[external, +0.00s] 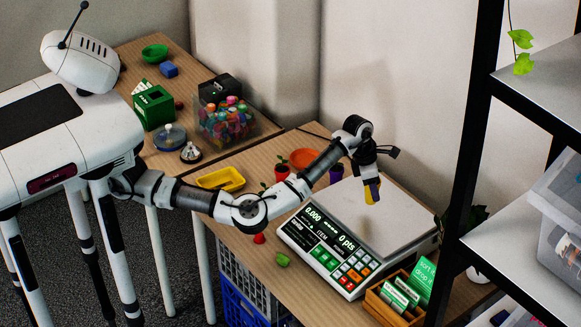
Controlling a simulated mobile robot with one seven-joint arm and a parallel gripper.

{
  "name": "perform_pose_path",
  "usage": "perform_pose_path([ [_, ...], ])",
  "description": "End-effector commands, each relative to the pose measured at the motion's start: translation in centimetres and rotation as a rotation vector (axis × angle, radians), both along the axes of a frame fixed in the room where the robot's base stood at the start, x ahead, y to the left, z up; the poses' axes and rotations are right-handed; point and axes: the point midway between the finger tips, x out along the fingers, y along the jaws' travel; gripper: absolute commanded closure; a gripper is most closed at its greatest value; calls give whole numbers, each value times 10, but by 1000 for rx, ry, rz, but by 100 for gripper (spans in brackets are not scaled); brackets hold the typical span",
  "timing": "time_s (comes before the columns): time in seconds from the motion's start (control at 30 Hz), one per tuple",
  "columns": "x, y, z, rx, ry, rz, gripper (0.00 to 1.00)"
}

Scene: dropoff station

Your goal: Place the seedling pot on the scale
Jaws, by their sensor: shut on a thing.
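The scale (395,205) stands on the wooden table, with a pale flat top plate and a front panel showing 0.000 and 0 pts. My gripper (371,186) points down above the plate, shut on a small yellow thing (373,194). It is too small to tell whether a seedling shows on this thing. A gap to the plate cannot be judged clearly. Another small seedling (263,187) is partly hidden by my arm.
An orange bowl (304,158) and a yellow tray (220,179) are on the table. A green pepper-like item (282,260) and a small red item (259,239) lie left of the scale. A wooden card box (395,300) sits at its front right. A black-framed shelf (465,170) rises at right.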

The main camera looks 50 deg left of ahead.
Motion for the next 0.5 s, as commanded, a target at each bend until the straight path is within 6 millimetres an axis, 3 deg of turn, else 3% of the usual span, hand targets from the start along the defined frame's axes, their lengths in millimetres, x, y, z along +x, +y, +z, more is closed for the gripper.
perform_pose_path([
  [0.3, 0, 0, -39, 0, 0, 0, 79],
  [0.5, 0, 0, -41, 0, 0, 1, 79],
])
